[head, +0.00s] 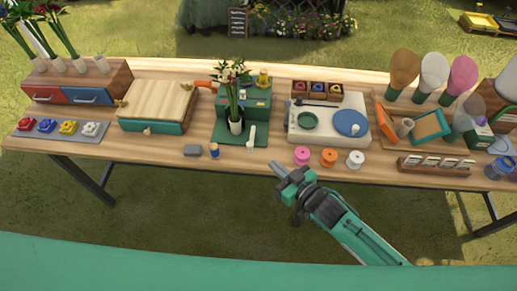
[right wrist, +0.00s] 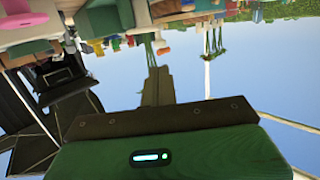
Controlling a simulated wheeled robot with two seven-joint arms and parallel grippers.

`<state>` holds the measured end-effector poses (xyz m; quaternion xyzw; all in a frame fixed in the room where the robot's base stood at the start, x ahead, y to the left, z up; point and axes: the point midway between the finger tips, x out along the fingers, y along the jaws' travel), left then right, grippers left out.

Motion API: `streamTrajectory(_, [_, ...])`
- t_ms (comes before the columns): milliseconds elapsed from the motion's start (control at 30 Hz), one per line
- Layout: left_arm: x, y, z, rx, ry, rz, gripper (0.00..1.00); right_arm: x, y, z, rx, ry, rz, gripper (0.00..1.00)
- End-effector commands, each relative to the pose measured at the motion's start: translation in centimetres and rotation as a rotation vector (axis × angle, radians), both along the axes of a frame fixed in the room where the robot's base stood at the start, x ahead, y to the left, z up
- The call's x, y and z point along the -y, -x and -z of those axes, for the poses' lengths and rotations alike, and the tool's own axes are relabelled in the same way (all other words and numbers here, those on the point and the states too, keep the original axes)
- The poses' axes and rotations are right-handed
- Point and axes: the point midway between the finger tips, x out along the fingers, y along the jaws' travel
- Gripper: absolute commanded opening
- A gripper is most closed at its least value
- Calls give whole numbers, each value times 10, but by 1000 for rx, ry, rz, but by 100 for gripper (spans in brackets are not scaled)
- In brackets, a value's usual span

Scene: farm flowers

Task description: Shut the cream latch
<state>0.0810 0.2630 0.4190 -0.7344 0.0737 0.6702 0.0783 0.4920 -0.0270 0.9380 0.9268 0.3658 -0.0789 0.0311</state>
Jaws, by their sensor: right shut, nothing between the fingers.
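A small cream lever (head: 251,136), which looks like the cream latch, stands up from the green board (head: 222,132) near the middle of the table. It is too small to tell exactly how it is set. A dark green box (head: 258,106) is behind it. My right gripper (head: 278,168) is shut and empty, in front of the table's front edge. It is below and to the right of the latch in the head view and apart from it. The right wrist view shows this gripper's dark finger (right wrist: 158,85) and no clear latch. My left gripper is not in view.
A vase of white flowers (head: 235,126) stands beside the latch on its left. A grey block (head: 192,150) and a small blue-and-wood piece (head: 214,151) are at the front edge. Pink (head: 301,156), orange (head: 329,157) and white (head: 355,158) spools stand to the right.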

Motion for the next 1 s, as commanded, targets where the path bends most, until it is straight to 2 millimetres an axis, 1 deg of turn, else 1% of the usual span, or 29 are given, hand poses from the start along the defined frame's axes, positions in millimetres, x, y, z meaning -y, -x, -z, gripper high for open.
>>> streamTrajectory(33, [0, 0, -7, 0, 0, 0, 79, -8, -9, -2, 2, -1, 1, 0])
streamTrajectory(200, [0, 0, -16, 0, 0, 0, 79, -30, -33, 4, 1, -1, 1, 0])
streamTrajectory(433, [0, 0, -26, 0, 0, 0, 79, -50, -54, 10, 0, 0, 0, 0])
streamTrajectory(633, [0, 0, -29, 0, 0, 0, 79, -58, -62, 14, -1, 1, 0, 0])
streamTrajectory(1000, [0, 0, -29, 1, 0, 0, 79, -59, -63, 15, -1, 1, 0, 0])
